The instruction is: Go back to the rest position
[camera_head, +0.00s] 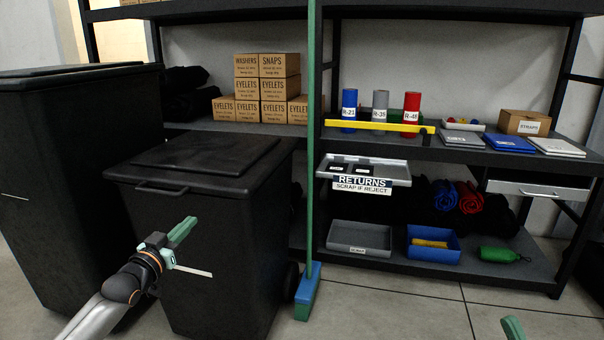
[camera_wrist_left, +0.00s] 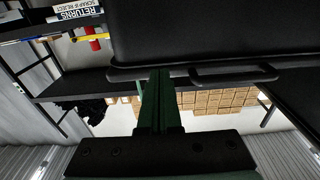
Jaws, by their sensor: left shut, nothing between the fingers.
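My left gripper (camera_head: 188,224) is in front of the smaller black bin, its green fingers pointing up and to the right. In the left wrist view its green fingers (camera_wrist_left: 158,75) lie together, shut, with nothing between them. The left forearm comes in from the bottom left. A green tip (camera_head: 512,327), apparently of my right gripper, shows at the bottom edge of the head view; the rest of it is out of frame. No particular rest place is visible.
A lidded black bin (camera_head: 205,240) is close behind my left gripper, with a taller one (camera_head: 65,180) to its left. A green pole with a blue foot (camera_head: 308,290) stands right of it. Floor at right is clear.

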